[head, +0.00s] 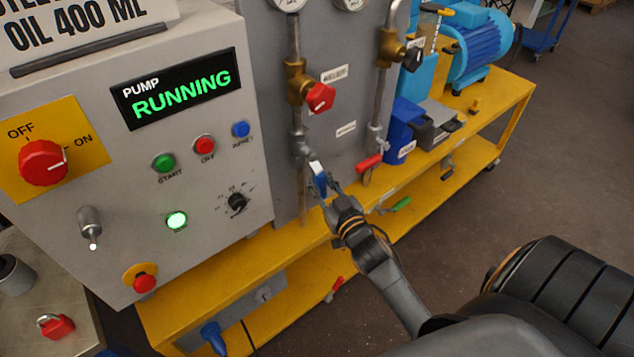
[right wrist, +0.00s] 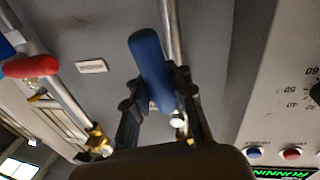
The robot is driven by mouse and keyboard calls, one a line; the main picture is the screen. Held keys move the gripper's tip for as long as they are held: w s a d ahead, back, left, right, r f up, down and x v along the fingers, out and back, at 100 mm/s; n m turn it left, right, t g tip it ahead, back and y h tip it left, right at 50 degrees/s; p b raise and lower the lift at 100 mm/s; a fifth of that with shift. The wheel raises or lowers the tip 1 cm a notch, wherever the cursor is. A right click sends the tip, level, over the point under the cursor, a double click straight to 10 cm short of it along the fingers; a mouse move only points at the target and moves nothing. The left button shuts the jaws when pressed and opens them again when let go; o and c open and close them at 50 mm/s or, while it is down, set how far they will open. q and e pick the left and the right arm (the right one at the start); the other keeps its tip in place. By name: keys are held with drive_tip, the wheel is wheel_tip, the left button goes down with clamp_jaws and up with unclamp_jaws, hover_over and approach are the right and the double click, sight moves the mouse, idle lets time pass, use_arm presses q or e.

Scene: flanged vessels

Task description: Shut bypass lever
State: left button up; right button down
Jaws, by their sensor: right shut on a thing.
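A lever with a blue handle (head: 318,178) sits low on the left pipe of the grey panel, below the brass valve with a red knob. My right gripper (head: 327,187) is shut on the blue handle. In the right wrist view the blue handle (right wrist: 151,68) stands between the two fingers (right wrist: 160,102), close to the pipe. My left gripper is not in view.
A red-handled lever (head: 369,162) is on the pipe to the right, and a green handle (head: 401,204) lies lower right. The control box (head: 130,250) stands close on the left, its display (head: 180,90) reading PUMP RUNNING. The yellow bench edge (head: 450,187) runs below. Open floor lies right.

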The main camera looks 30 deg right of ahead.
drive_tip(key=d+r+n+t+y, duration=0.2)
drive_tip(key=d+r+n+y, duration=0.2)
drive_tip(key=n, duration=1.5)
drive_tip(key=shift+w+d+r, duration=0.15)
drive_tip(key=shift+d+r, duration=1.05)
drive_tip(key=shift+r, duration=0.25)
drive_tip(key=c, duration=1.4)
unclamp_jaws()
drive_tip(key=shift+o, duration=1.3)
drive_tip(key=shift+r, duration=0.2)
drive_tip(key=shift+s, duration=0.2)
